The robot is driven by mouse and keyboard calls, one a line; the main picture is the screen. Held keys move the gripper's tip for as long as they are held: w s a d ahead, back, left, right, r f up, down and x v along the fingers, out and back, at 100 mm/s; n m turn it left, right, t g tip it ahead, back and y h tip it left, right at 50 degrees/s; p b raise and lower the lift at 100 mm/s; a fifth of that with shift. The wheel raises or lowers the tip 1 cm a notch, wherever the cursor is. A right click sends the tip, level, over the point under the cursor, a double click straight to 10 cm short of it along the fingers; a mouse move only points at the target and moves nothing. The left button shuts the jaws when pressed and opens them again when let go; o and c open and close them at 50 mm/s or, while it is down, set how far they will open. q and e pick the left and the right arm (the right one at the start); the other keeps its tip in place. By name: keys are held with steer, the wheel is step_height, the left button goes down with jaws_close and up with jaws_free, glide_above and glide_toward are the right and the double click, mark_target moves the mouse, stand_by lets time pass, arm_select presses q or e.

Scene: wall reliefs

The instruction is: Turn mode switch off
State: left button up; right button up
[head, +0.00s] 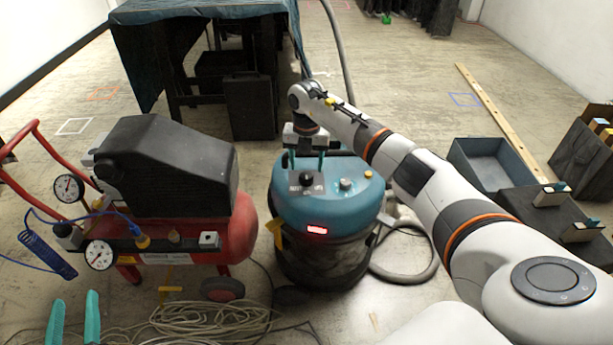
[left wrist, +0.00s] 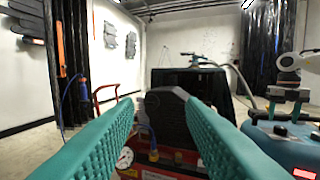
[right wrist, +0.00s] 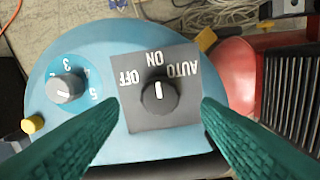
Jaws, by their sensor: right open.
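The mode switch (right wrist: 158,97) is a dark round knob with a white pointer mark, on a grey plate (right wrist: 145,122) labelled OFF, ON and AUTO. The mark points up in the right wrist view, towards ON. The plate is on top of the teal vacuum (head: 283,203). My right gripper (head: 306,165) is open above the switch, with its fingers apart on either side of the knob in the right wrist view; I cannot tell whether they touch it. My left gripper (head: 75,300) is open and empty at the lower left of the head view.
A numbered dial (right wrist: 66,87) and a yellow button (right wrist: 32,124) are beside the plate. A red and black compressor (head: 170,165) stands left of the vacuum. A coiled cable (head: 215,322) and a grey hose (head: 425,262) lie on the floor. A grey bin (head: 487,160) is at right.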

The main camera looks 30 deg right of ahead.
mark_target(307, 175)
step_height(307, 175, down, 3)
steer(key=shift+f+b, duration=0.2)
steer(key=shift+b, duration=0.2)
arm_select(q)
steer(key=shift+s+d+r+t+h, duration=0.1)
steer(key=shift+s+r+t+h, duration=0.1)
steer(key=shift+r+t, duration=0.45)
steer(key=shift+s+d+r+t+h, duration=0.15)
steer(key=shift+r+t, duration=0.25)
steer(key=shift+r, duration=0.4)
steer(key=shift+s+r+t+h, duration=0.1)
steer(key=shift+r+t+h, duration=0.15)
steer(key=shift+r+t, duration=0.4)
arm_select(e)
steer(key=shift+f, duration=0.4)
arm_select(q)
steer(key=shift+r, duration=0.1)
